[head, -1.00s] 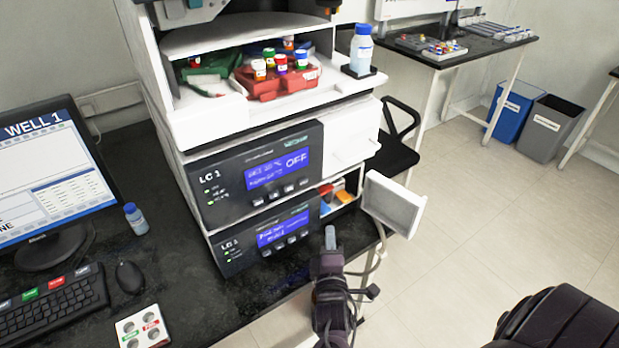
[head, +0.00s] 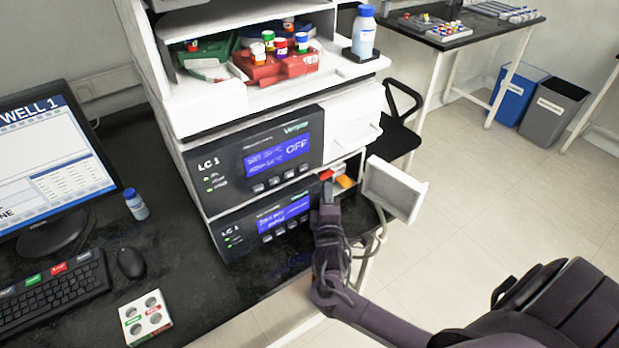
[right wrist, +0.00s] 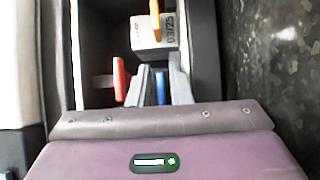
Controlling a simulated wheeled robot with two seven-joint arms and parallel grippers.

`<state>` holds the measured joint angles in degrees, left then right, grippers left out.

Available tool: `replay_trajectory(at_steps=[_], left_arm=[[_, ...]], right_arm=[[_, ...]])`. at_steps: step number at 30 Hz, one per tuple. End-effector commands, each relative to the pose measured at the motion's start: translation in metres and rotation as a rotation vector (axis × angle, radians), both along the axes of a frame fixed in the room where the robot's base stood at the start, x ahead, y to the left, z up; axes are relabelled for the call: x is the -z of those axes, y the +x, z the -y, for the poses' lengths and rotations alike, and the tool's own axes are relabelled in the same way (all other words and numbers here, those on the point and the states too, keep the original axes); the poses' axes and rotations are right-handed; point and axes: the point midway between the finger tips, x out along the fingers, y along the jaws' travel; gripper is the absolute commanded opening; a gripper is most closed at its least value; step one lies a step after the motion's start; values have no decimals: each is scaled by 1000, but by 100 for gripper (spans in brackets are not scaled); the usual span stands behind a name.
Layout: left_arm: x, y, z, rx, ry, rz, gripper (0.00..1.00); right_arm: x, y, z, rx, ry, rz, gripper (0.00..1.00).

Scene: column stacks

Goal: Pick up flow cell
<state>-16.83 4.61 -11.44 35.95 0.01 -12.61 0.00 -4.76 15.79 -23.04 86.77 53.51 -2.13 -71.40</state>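An open compartment in the side of the lower LC unit holds three thin coloured pieces: red (right wrist: 118,78), orange (right wrist: 155,20) and blue (right wrist: 161,86). No readable label shows which of them is the flow cell. My right gripper (right wrist: 160,88) reaches into the compartment with its two grey fingers apart, one on each side of the blue piece. I cannot tell whether they touch it. In the head view my right gripper (head: 327,195) is at the compartment opening, below the red piece (head: 326,175) and the orange piece (head: 345,182). My left gripper is out of view.
The white compartment door (head: 394,190) stands open just right of my right gripper. The LC front panel (head: 265,225) is close on the left. A white bottle with a blue cap (head: 363,38) stands above. A monitor (head: 45,160) and a four-hole rack (head: 145,318) are at left.

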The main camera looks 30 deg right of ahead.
Motion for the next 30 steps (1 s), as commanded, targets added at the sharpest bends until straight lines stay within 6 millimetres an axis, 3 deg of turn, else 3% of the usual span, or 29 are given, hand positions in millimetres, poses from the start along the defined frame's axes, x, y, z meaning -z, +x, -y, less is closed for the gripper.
replay_trajectory(at_steps=[1, 6, 23, 30], left_arm=[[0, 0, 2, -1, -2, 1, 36], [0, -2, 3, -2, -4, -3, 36], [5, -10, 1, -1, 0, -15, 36], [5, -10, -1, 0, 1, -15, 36]], right_arm=[[0, 0, 0, 0, 0, 0, 18], [0, 0, 0, 0, 0, 0, 0], [-5, 0, 0, 1, 0, 4, 0], [-6, -32, 3, 1, -1, -1, 0]])
